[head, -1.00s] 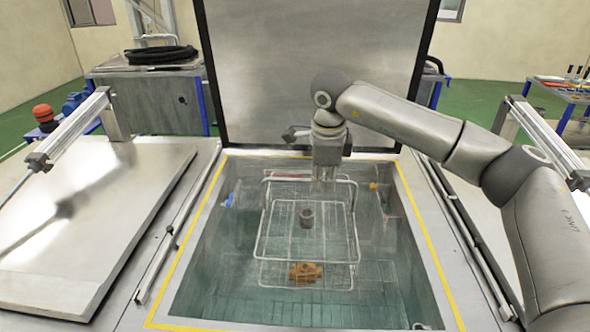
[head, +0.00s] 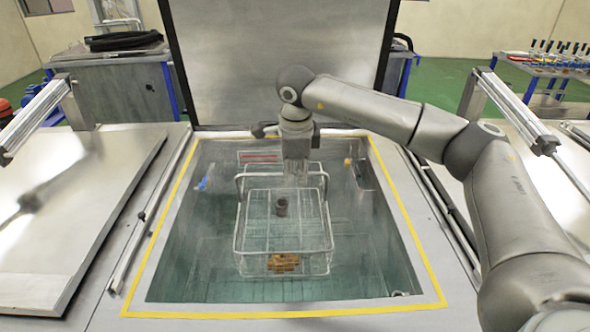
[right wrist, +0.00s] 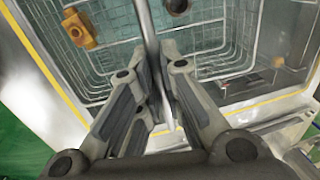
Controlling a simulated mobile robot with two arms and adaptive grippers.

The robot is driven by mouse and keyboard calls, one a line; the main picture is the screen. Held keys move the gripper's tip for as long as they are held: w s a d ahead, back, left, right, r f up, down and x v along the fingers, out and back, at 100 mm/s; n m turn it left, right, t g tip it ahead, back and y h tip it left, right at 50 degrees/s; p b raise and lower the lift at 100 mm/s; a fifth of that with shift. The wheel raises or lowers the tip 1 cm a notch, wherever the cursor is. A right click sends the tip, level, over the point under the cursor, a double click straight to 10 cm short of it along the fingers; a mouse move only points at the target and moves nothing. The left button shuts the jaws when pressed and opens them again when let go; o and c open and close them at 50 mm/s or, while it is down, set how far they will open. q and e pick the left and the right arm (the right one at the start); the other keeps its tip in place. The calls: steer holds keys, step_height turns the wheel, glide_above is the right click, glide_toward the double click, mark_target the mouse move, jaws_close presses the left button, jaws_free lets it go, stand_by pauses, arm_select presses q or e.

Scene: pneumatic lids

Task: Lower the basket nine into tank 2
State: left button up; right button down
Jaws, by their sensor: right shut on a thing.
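The wire basket (head: 237,222) hangs level inside the open middle tank (head: 165,262), whose rim is edged with yellow tape. An orange-brown part and a dark round part lie in the basket. My right gripper (head: 298,182) is over the basket's far side, and in the right wrist view its fingers (right wrist: 155,85) are shut on the basket's handle bar (right wrist: 148,25). Greenish liquid shows in the tank around and below the basket. How deep the basket sits in the liquid is hard to tell. My left gripper is not in view.
The raised tank lid (head: 280,60) stands upright behind the opening. A closed lid (head: 70,220) covers the left tank, and another metal lid (head: 540,175) lies at right. Lid cylinders (head: 35,115) flank the opening. Small coloured items (head: 203,184) sit on the tank walls.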

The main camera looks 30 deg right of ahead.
steer(key=shift+f+b, duration=0.45)
steer(key=shift+f, duration=0.4)
steer(key=b, duration=0.4)
glide_above(295, 231)
steer(key=shift+f, duration=3.25)
steer(key=shift+f+b, duration=3.9)
steer(key=shift+f, duration=1.7)
steer(key=shift+f+b, duration=0.55)
steer(key=shift+f, duration=0.35)
steer(key=shift+s+a+f+b, duration=0.15)
steer(key=shift+s+f+b, duration=0.15)
steer(key=shift+f+b, duration=0.15)
steer(key=c, duration=1.8)
jaws_free()
steer(key=shift+f, duration=0.1)
steer(key=o, duration=0.3)
steer(key=shift+w, duration=0.3)
steer(key=shift+s, duration=0.1)
